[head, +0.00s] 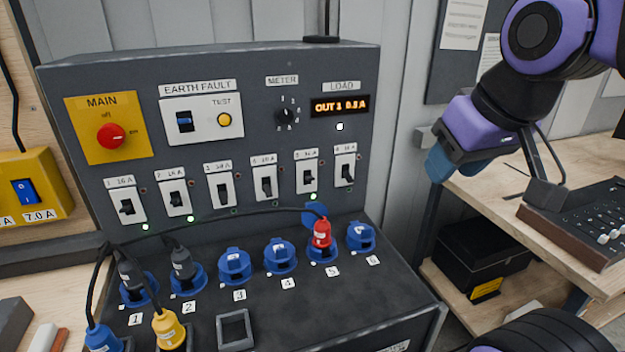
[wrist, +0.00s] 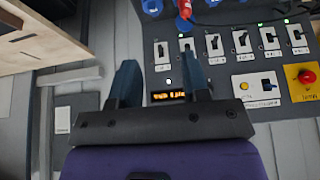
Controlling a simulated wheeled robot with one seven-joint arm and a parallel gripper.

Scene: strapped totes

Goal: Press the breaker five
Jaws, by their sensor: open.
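Breaker five (head: 307,176) is a small switch with a dark lever on a white plate, fifth from the left in the row on the grey panel. A green lamp is lit below it. It also shows in the wrist view (wrist: 187,48), turned upside down, near the right fingertip in the picture. A red plug (head: 322,233) sits in socket 5 below it. My gripper (head: 451,168) is in the air to the right of the panel, apart from it. In the wrist view its two blue fingers (wrist: 162,75) are spread with nothing between them.
Breaker six (head: 345,168) and breaker four (head: 265,182) flank it closely. The load display (head: 340,105) is above. Plugs and a black cable (head: 220,216) cross the lower panel. A wooden bench (head: 500,190) with a control box (head: 585,215) stands right.

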